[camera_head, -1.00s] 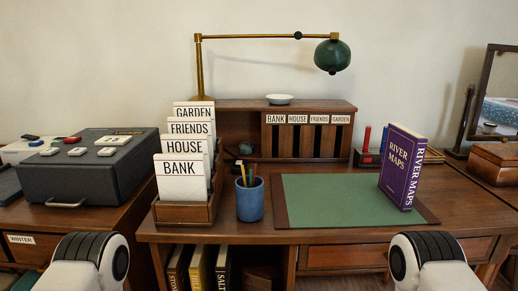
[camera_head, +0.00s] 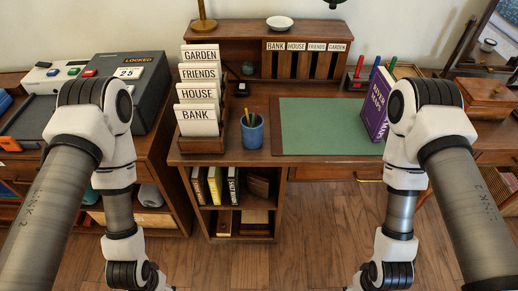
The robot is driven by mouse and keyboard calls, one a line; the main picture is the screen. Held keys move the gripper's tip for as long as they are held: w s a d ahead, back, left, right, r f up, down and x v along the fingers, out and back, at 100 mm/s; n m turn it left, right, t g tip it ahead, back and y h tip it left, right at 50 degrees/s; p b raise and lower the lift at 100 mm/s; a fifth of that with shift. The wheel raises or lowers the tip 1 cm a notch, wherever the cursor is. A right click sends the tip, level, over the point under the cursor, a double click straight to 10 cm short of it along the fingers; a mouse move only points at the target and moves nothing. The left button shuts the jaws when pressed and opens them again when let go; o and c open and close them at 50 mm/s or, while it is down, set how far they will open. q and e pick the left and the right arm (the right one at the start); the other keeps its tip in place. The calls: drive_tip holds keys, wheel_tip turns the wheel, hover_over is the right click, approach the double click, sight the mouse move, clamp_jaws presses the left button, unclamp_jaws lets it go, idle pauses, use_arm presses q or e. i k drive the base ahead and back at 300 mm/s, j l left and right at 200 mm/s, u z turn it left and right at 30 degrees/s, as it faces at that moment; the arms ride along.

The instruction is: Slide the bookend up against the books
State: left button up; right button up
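Several upright books (camera_head: 214,186) stand at the left of the upper compartment of the open shelf under the desk: a dark one, a yellow one and a black one with white lettering. To their right, in the same compartment, is a dark brown wooden piece (camera_head: 259,186) that looks like the bookend. A gap shows between it and the black book. Its exact shape is hard to tell in the shade. Both my arms hang down in front of the desk, left and right of the shelf. Both grippers are below the picture's edge.
On the desk are a letter rack (camera_head: 198,124), a blue pencil cup (camera_head: 252,132), a green mat (camera_head: 330,126) and a purple book (camera_head: 375,104). A grey box (camera_head: 140,88) is at left. The wooden floor (camera_head: 290,240) before the shelf is clear.

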sight(258, 186)
drive_tip(key=i+l, duration=0.1)
drive_tip(key=l, duration=0.5)
drive_tip(key=i+l, duration=0.1)
drive_tip(key=l, duration=0.55)
drive_tip(key=u, duration=0.05)
